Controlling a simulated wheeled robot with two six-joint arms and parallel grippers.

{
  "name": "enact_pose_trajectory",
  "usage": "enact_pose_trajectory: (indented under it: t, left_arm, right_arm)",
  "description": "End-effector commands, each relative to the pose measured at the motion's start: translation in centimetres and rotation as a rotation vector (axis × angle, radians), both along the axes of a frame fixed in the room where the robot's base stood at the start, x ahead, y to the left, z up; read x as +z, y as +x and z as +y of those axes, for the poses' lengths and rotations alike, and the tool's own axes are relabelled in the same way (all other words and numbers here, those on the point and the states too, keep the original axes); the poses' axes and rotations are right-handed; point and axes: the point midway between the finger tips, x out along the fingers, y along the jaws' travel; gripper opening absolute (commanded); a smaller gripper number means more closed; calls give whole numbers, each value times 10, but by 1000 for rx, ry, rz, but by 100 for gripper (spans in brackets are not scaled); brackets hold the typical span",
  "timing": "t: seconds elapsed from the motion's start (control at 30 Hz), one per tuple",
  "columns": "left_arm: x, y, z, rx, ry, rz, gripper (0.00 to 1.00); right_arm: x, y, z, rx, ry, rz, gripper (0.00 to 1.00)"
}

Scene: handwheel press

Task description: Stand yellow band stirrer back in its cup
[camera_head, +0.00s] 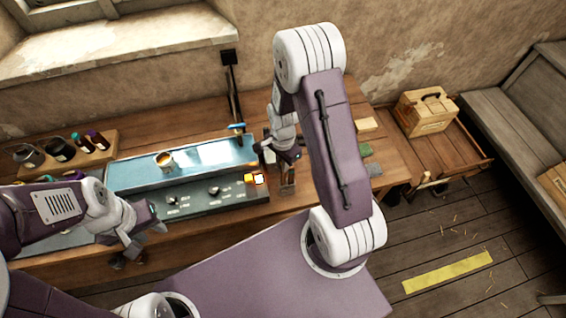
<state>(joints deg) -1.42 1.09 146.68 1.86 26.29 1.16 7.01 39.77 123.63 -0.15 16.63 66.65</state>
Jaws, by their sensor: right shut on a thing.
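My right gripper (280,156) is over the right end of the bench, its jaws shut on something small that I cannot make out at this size. I cannot clearly pick out the yellow band stirrer; the gripper and arm hide part of that area. A small pale cup (165,163) with an orange inside stands on the blue-topped panel. A grey-brown upright object (287,188) is just below the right gripper; I cannot tell whether they touch. My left gripper (150,231) is open and empty near the bench's front edge.
A wooden rack (97,158) with dark cups and bottles stands at the left. A blue-topped panel (125,178) with knobs fills the middle. A wooden box (427,112) is further right.

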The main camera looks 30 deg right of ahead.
Motion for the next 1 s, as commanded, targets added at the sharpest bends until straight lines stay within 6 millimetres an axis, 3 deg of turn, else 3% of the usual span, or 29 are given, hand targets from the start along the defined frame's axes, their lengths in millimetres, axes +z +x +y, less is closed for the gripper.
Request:
enact_pose_trajectory:
  t: [0.6,1.0]
  left_arm:
    - [-46,0,0,0,0,0,36]
    - [-49,0,0,0,0,0,36]
  right_arm:
    - [-56,0,0,0,0,0,0]
    - [-61,0,0,0,-1,-1,0]
